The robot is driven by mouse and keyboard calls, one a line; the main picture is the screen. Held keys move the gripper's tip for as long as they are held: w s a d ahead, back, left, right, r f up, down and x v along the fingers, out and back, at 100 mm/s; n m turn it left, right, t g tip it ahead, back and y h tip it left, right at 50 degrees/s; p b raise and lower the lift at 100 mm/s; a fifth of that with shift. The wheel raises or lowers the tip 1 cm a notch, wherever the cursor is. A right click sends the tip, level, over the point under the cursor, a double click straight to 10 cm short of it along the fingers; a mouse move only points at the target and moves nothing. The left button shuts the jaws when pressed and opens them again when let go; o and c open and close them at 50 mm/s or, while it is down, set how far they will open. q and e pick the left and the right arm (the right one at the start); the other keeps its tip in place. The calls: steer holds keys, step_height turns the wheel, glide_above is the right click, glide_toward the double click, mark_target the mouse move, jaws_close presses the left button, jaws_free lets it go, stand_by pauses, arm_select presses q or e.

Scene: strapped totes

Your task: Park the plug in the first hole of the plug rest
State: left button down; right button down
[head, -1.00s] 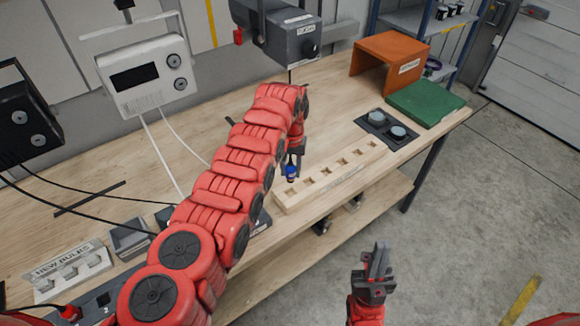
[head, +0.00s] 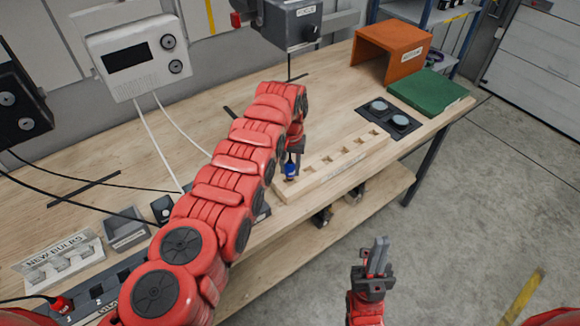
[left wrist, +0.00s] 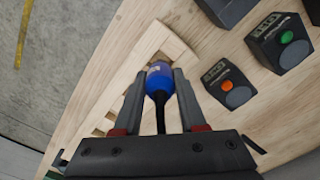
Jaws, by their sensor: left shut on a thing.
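The plug (head: 291,170) is blue with a black cable end. It also shows in the left wrist view (left wrist: 159,78), between the two fingers. My left gripper (head: 292,163) is shut on it, over the near left end of the plug rest. The plug rest (head: 345,168) is a pale wooden bar with a row of square holes and a label on its front side. The plug covers the end of the rest, so I cannot tell whether its tip is inside the first hole. My right gripper (head: 378,262) is in front of the bench, away from the rest, its fingers close together.
A black plate with two round discs (head: 389,117), a green mat (head: 430,94) and an orange box (head: 390,54) stand at the right. A bulb rack (head: 62,262) is at the left.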

arm_select(q)
steer(key=shift+p, duration=0.4)
stand_by(0.3)
steer(key=shift+f+b, duration=1.55)
stand_by(0.4)
steer(key=shift+c, duration=1.9)
jaws_free()
step_height(320, 180, up, 12)
steer(key=b, duration=0.3)
steer(key=shift+s+f+b, duration=0.1)
steer(key=shift+f+b, duration=0.1)
steer(key=shift+b, duration=0.15)
step_height(320, 180, up, 6)
steer(key=p, duration=0.5)
steer(key=shift+p, duration=0.35)
steer(key=shift+f, duration=0.15)
